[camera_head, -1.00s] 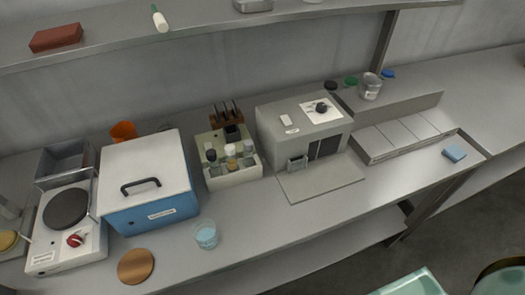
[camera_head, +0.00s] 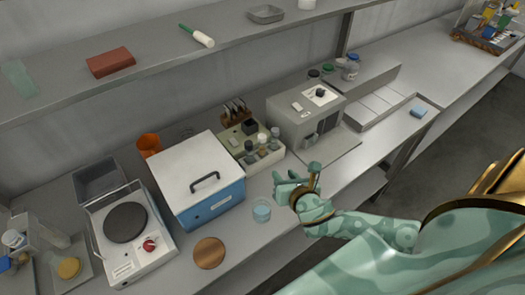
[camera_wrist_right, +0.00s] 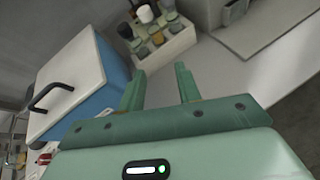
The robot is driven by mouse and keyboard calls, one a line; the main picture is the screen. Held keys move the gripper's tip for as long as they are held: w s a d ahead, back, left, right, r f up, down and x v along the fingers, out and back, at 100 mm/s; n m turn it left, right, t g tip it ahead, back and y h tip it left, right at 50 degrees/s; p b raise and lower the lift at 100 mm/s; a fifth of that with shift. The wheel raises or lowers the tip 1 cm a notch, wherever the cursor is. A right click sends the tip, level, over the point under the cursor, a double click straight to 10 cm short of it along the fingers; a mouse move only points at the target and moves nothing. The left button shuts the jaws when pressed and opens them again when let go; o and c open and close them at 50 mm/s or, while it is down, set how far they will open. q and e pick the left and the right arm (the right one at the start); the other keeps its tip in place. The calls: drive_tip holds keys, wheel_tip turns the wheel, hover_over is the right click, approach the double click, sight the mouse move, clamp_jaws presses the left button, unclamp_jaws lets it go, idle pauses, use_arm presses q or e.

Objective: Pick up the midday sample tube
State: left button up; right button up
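A pale rack (camera_head: 266,165) holds several capped vials on the bench, between the blue box and the grey machine. The rack also shows at the top of the right wrist view (camera_wrist_right: 178,46), with white, dark, grey and yellowish caps. I cannot tell which vial is the midday sample tube, as no label is readable. My right gripper (camera_head: 296,175) is above the bench, in front of the rack and apart from it. In the right wrist view its two fingers (camera_wrist_right: 159,84) are spread with nothing between them. My left gripper is not in view.
A blue box with white lid (camera_head: 205,182) stands left of the rack, a grey machine (camera_head: 300,118) right of it. A shelf (camera_head: 150,68) runs above the back.

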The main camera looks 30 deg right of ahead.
drive_tip(key=w+r+n, duration=0.1)
drive_tip(key=w+n, duration=0.1)
drive_tip(key=n, duration=0.1)
drive_tip(key=b, duration=0.2)
approach(264, 148)
drive_tip(key=a+x, duration=0.1)
drive_tip(key=x, duration=0.3)
drive_tip(key=b+x, duration=0.1)
drive_tip(key=x, duration=0.1)
drive_tip(key=d+x, duration=0.1)
drive_tip(key=x, duration=0.2)
drive_tip(key=shift+w+f+b, duration=0.1)
drive_tip(key=shift+f+b, duration=0.1)
drive_tip(key=shift+b, duration=0.15)
drive_tip(key=shift+r+t, duration=0.1)
drive_tip(key=shift+t, duration=0.2)
drive_tip(key=c, duration=0.7)
